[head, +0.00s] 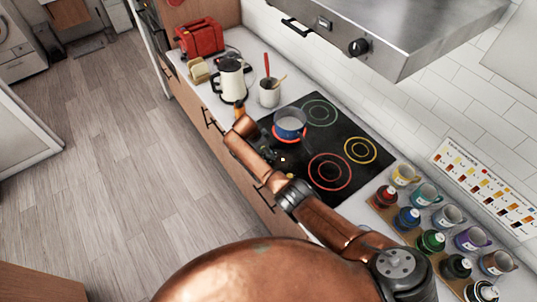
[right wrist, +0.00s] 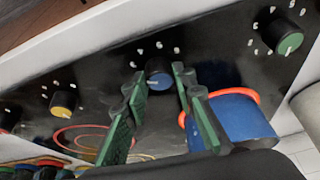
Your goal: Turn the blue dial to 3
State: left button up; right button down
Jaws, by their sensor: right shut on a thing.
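The blue dial (right wrist: 159,76) is on the black cooktop's control strip in the right wrist view, with white marks beside it. I cannot read any number there. My right gripper (right wrist: 158,88) has its green-padded fingers on either side of the blue dial and is shut on it. In the head view the dial is hidden behind my right arm, and the gripper is only a dark shape by the cooktop's front edge. My left gripper is in neither view.
A yellow dial (right wrist: 62,103) and a green dial (right wrist: 288,42) flank the blue one. A blue pot (head: 289,122) stands on a glowing ring of the cooktop (head: 350,190), close to my right fingers. Kettle (head: 231,80), utensil cup (head: 268,95) and several mugs line the counter.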

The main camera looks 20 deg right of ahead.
jog(key=shift+m, duration=0.4)
jog(key=c, duration=1.6)
grip_release()
jog(key=w+v, duration=0.1)
jog(key=v, duration=1.1)
jog(key=shift+s, duration=0.35)
